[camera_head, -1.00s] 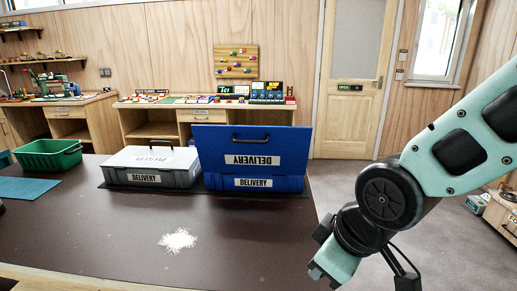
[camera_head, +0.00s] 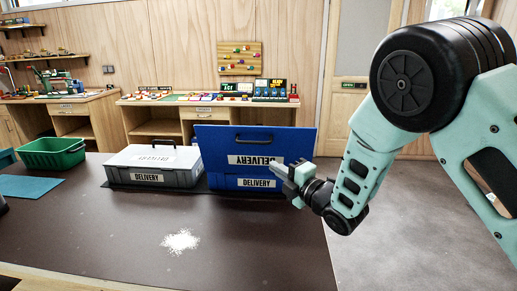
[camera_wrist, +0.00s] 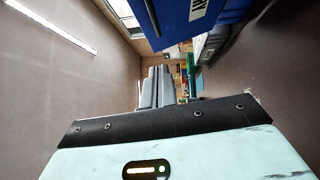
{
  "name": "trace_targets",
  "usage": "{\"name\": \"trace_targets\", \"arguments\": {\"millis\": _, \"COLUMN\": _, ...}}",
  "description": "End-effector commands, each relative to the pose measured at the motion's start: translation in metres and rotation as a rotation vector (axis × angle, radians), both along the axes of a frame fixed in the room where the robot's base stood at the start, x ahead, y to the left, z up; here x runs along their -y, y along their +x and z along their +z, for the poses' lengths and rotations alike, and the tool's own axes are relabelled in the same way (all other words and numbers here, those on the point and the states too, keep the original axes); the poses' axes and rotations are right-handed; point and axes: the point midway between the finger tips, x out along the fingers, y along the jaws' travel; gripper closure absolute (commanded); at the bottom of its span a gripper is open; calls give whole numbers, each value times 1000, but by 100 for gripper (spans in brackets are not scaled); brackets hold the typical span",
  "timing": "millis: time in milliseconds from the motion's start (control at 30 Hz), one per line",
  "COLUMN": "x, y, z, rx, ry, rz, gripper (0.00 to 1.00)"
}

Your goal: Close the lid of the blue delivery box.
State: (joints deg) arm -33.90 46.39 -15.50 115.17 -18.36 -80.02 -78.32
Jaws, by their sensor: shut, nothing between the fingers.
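The blue delivery box (camera_head: 228,182) stands near the far right edge of the dark table. Its lid (camera_head: 222,148) is raised upright at the back, with an upside-down DELIVERY label and a dark handle. My gripper (camera_head: 280,170) is shut and empty, in front of the right part of the box in the head view; I cannot tell whether it touches it. In the wrist view the fingers (camera_wrist: 158,88) are together, and blue surfaces of the lid (camera_wrist: 178,18) and box (camera_wrist: 233,10) show at the top.
A closed grey delivery box (camera_head: 145,179) stands just left of the blue one. A green crate (camera_head: 52,160) and a teal mat (camera_head: 28,187) are farther left. White powder (camera_head: 180,241) lies at the front. Free floor is right of the table.

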Motion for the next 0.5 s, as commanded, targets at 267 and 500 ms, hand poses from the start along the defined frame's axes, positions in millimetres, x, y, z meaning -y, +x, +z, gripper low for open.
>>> {"name": "trace_targets", "arguments": {"millis": 267, "x": -38, "y": 39, "z": 8, "rx": -2, "ry": 3, "rz": 2, "gripper": 100}}
{"name": "trace_targets", "arguments": {"millis": 500, "x": -58, "y": 76, "z": 12, "rx": -3, "ry": 2, "rz": -3, "gripper": 100}}
